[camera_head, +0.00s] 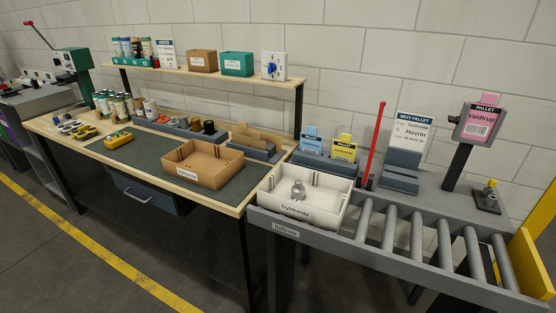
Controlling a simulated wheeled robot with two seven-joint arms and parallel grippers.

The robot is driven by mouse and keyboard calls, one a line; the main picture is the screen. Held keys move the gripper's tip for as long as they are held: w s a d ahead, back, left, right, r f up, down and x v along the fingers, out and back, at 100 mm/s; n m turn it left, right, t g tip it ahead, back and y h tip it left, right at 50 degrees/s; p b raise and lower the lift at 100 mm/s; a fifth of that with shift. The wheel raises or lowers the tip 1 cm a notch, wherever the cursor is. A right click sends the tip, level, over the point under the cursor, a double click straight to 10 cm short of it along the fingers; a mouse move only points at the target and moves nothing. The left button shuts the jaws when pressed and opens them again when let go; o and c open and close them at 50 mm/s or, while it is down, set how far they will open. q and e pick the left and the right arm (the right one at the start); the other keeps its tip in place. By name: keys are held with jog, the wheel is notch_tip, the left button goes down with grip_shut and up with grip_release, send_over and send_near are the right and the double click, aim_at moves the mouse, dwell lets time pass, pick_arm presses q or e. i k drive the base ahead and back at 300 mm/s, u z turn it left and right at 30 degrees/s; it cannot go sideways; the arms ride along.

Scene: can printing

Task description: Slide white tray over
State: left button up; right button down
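The white tray (289,212) is an open box with a label that seems to read "Gyldrenta". It sits at the left end of the grey roller conveyor (283,232), just right of the wooden workbench. A small grey metal piece (298,190) stands inside it. Free rollers (416,240) run to the right of the tray, up to a yellow end plate (531,262). Neither of my grippers is in view.
A brown tray (215,177) sits on the bench mat, left of the conveyor. A red upright bar (375,145) stands behind the tray. Behind the rollers are a "Next pallet" sign (411,131), a "Valdtrup" pallet display (481,119) and a yellow-topped switch (489,193).

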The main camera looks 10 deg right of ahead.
aim_at(324, 204)
jog(key=u, duration=1.5)
jog(key=i, duration=1.9)
jog(key=z, duration=2.85)
